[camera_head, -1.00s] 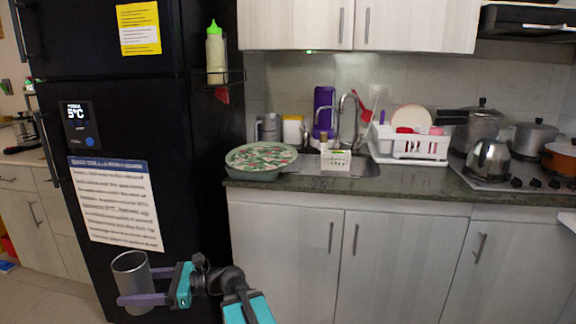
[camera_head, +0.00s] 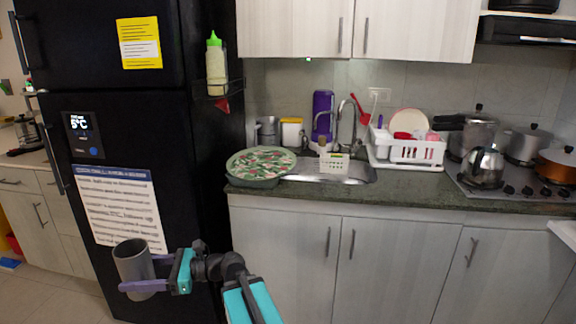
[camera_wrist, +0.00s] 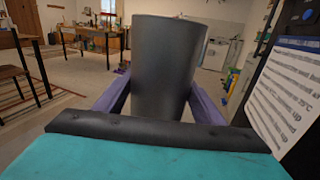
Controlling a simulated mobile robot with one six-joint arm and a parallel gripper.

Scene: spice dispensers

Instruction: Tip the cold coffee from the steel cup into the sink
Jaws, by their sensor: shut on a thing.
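The steel cup (camera_head: 133,262) is a grey cylinder held upright, or nearly so, at the lower left of the head view, in front of the fridge. My gripper (camera_head: 140,286) is shut on it, with a purple finger on each side. The cup also fills the middle of the wrist view (camera_wrist: 166,70). Its contents cannot be made out. The sink (camera_head: 352,170) is a steel basin set in the counter, to the right of and beyond my gripper. A chrome faucet (camera_head: 343,128) rises behind it.
A round patterned tray (camera_head: 261,162) stands on the counter left of the sink. A white basket (camera_head: 334,162) sits at the sink. A white dish rack (camera_head: 408,150) and a kettle (camera_head: 484,165) stand to its right. The black fridge (camera_head: 120,120) is close behind the cup.

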